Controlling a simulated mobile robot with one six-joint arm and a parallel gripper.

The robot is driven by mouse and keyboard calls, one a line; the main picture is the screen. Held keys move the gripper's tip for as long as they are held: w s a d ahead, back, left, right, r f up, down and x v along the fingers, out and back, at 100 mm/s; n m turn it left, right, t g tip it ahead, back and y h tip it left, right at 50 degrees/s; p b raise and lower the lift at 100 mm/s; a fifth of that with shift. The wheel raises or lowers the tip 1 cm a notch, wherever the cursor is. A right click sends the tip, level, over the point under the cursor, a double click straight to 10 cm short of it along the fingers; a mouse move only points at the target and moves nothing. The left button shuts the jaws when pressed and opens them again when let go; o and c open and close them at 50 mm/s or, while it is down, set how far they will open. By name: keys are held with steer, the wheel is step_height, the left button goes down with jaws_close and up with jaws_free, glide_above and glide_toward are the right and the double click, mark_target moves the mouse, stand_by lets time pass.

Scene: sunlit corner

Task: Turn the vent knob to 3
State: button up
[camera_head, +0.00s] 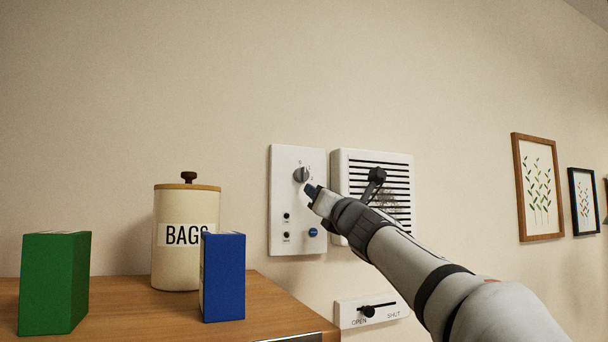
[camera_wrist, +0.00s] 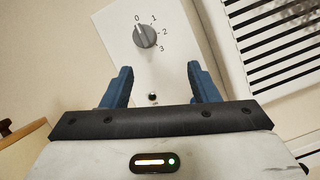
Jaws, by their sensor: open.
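The vent knob (camera_head: 301,174) is a grey round dial near the top of a white wall panel (camera_head: 283,215). In the wrist view the knob (camera_wrist: 145,37) has the marks 0, 1, 2 and 3 around its upper and right side. Its pale pointer line points up and slightly left, at about 0. My gripper (camera_head: 312,190) is in front of the panel, just below and right of the knob in the head view. In the wrist view my gripper's blue fingers (camera_wrist: 160,68) are apart with nothing between them, and the knob shows beyond the fingertips.
An OPEN/SHUT slider (camera_head: 367,311) is below. A BAGS canister (camera_head: 175,265), green box (camera_head: 52,285) and blue box (camera_head: 223,280) stand left.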

mark_target(305, 177)
steer(key=w+a+r+p, duration=0.1)
steer(key=w, duration=0.1)
steer(key=w+a+r+n+p, duration=0.1)
steer(key=r+p, duration=0.1)
steer(key=w+a+r+n+y+p, duration=0.1)
steer(key=w+r, duration=0.1)
steer(key=shift+w+a, duration=0.35)
steer(key=shift+w+a+p, duration=0.15)
steer(key=shift+w+p, duration=0.25)
steer(key=shift+w, duration=0.05)
steer(key=shift+c, duration=0.4)
